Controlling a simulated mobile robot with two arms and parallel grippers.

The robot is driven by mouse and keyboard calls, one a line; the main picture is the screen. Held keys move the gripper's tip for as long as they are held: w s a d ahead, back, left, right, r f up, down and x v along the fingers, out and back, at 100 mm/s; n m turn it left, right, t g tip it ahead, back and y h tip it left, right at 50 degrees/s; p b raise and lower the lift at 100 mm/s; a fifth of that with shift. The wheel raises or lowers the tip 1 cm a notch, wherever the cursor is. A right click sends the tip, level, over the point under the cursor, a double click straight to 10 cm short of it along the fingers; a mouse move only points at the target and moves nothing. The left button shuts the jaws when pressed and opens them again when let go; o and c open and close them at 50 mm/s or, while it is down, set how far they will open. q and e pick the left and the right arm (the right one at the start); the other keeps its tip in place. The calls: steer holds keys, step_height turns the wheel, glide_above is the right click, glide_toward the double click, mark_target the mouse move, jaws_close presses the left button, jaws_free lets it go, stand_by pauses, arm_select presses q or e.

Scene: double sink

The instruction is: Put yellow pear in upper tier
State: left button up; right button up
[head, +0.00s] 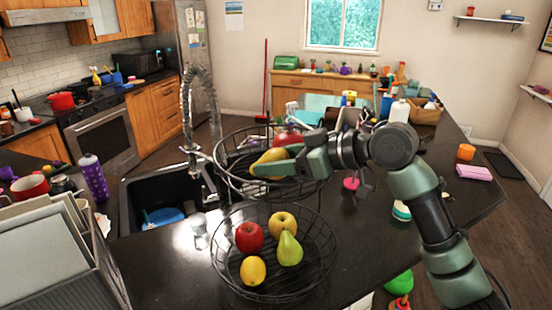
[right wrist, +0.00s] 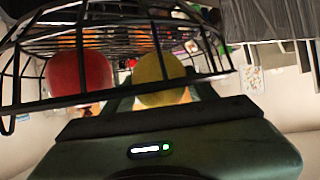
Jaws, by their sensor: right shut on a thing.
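A black wire fruit basket has an upper tier (head: 228,187) and a lower tier (head: 218,262). My right gripper (head: 275,166) reaches in from the right at the upper tier, shut on the yellow pear (head: 266,157). The pear appears within the upper tier's rim; I cannot tell if it touches the tier's floor. A red apple (head: 287,136) is in the upper tier behind the gripper. In the right wrist view, the yellow pear (right wrist: 160,76) is between the fingers, beside the red apple (right wrist: 82,76) and the basket wires. My left gripper is out of view.
The lower tier holds a red apple (head: 249,237), a yellow apple (head: 283,224), a green pear (head: 290,249) and a lemon (head: 253,270). A black sink (head: 150,187) with a tall faucet (head: 186,110) lies left. A dish rack (head: 60,250) stands front left.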

steer(key=shift+f, duration=0.2)
steer(key=o, duration=1.7)
steer(key=shift+c, duration=0.2)
steer(key=shift+r, duration=0.65)
steer(key=b+v, duration=0.4)
steer(key=v, duration=0.7)
steer(key=shift+f, duration=0.15)
steer(key=shift+s+d+r, duration=0.2)
steer(key=shift+d+r, duration=0.15)
steer(key=shift+d, duration=0.05)
